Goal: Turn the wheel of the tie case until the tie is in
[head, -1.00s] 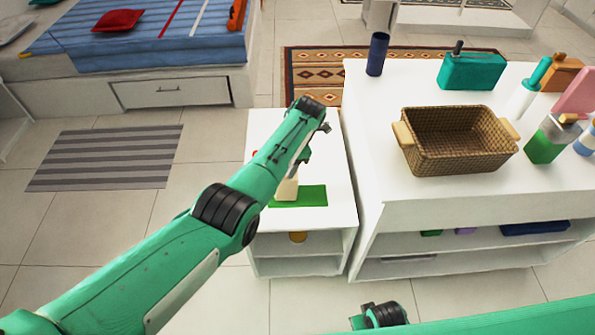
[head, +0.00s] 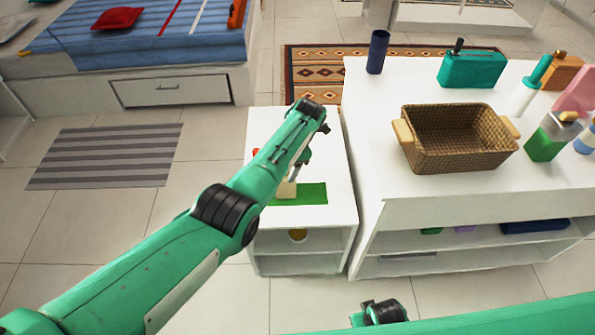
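A flat green strip (head: 312,194), which may be the tie, lies on the small white cabinet. A small beige block (head: 287,190) at its left part may be the tie case; my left arm hides much of it. A small red part (head: 255,151) shows left of my arm; I cannot tell whether it is the wheel. My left gripper (head: 305,158) hangs above the cabinet top, close to the beige block. Its fingers are mostly hidden behind my forearm, so contact and opening are unclear. My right arm shows at the bottom edge, its gripper out of view.
A wider white counter (head: 375,140) stands just right of the small cabinet (head: 335,150). It bears a wicker basket (head: 455,165), a dark blue cylinder (head: 377,52), a teal container (head: 470,70) and several bottles. A striped mat (head: 105,158) lies on open floor at left.

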